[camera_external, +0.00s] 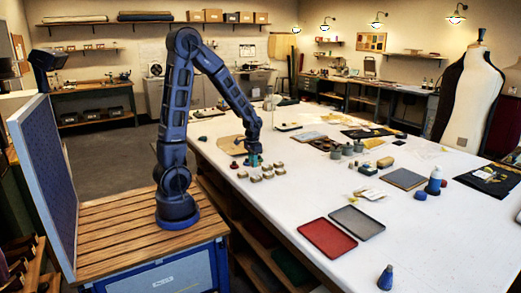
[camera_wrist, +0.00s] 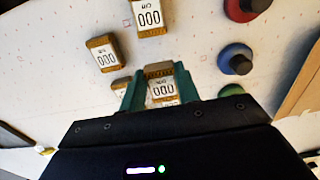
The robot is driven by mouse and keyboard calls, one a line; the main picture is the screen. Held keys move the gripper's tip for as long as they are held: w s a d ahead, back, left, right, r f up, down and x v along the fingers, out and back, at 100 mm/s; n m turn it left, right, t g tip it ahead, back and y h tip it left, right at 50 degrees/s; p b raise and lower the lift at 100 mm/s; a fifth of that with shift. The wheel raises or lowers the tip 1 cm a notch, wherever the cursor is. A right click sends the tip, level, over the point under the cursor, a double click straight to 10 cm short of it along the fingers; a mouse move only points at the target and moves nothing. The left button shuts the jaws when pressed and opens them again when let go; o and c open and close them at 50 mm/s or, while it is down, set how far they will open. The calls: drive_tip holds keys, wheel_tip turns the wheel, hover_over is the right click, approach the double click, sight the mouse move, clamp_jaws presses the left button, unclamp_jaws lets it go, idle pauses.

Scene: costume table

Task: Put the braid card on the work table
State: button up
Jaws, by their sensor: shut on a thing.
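My gripper (camera_external: 253,158) is low over the left edge of the white work table (camera_external: 285,208), among several small labelled cards on blocks (camera_external: 268,175). In the wrist view its green fingers (camera_wrist: 159,82) are shut on one small tan block with a white card face (camera_wrist: 162,89) marked 000. The small word on this card is too blurred to read, so I cannot tell whether it is the braid card. Other similar cards lie close by, one at the left (camera_wrist: 103,54) and one at the top (camera_wrist: 149,16). I cannot tell whether the held one touches the table.
Round coloured pieces, including a blue one (camera_wrist: 236,59) and a green one (camera_wrist: 232,91), lie right of my fingers in the wrist view. A red tray (camera_external: 327,239) and a grey tray (camera_external: 356,222) lie nearer the front. Bare table lies between cards and trays.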

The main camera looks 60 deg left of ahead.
drive_tip(key=shift+f, duration=2)
drive_tip(key=shift+f, duration=0.1)
drive_tip(key=o, duration=0.9)
drive_tip(key=shift+o, duration=0.2)
